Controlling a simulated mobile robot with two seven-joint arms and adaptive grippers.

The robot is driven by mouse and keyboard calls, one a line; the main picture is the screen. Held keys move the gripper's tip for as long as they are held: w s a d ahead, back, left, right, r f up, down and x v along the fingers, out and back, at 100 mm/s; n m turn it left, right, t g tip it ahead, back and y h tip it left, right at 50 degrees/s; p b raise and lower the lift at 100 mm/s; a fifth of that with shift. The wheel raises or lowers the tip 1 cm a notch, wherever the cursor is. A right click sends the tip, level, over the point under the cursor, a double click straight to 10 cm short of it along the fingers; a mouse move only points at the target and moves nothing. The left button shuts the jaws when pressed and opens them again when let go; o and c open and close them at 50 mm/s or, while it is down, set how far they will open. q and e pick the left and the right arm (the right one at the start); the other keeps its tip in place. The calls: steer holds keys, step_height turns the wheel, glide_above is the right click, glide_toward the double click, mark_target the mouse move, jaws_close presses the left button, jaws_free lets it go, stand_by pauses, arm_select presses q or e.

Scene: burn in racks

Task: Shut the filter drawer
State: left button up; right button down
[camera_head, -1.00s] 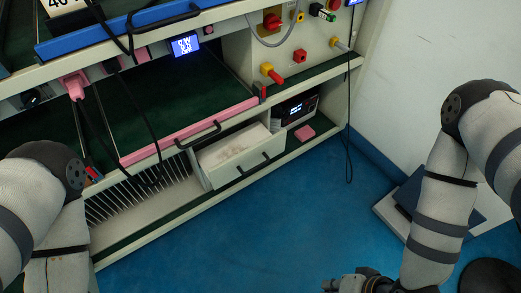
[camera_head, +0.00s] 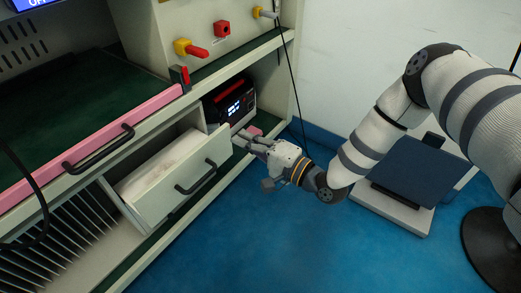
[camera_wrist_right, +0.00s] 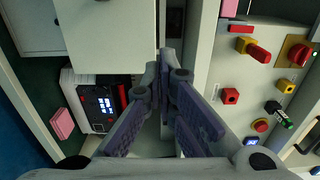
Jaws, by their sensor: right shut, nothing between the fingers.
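The filter drawer is a pale box under the bench; its front panel (camera_head: 168,197) with a black bar handle (camera_head: 195,177) stands out from the frame, so it is open. Whitish contents (camera_head: 160,165) show inside. My right gripper (camera_head: 238,141) is shut and empty, its tips close to the right end of the drawer front; I cannot tell whether they touch. In the right wrist view the closed fingertips (camera_wrist_right: 165,62) lie beside a pale panel (camera_wrist_right: 108,35), apparently part of the drawer. My left gripper is not in view.
A black-and-white device with a lit display (camera_head: 233,107) sits in the bay right of the drawer, with a pink block (camera_wrist_right: 62,123) beside it. A pink-edged shelf (camera_head: 110,142) with a black handle is above. Blue floor (camera_head: 240,240) in front is clear.

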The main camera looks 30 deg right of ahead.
mark_target(190, 111)
arm_select(q)
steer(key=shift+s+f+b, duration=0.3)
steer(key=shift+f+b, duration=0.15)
steer(key=shift+b, duration=0.05)
arm_select(e)
steer(key=x, duration=0.4)
steer(key=shift+w+a, duration=0.1)
steer(key=shift+w, duration=0.05)
steer(key=b+x, duration=0.1)
steer(key=x, duration=0.2)
steer(key=b+x, duration=0.2)
steer(key=x, duration=0.2)
steer(key=b+x, duration=0.2)
steer(key=x, duration=0.2)
steer(key=shift+f, duration=0.25)
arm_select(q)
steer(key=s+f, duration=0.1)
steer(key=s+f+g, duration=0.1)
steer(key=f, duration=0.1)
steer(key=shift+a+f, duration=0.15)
arm_select(e)
steer(key=shift+w+r, duration=0.1)
steer(key=shift+r, duration=0.25)
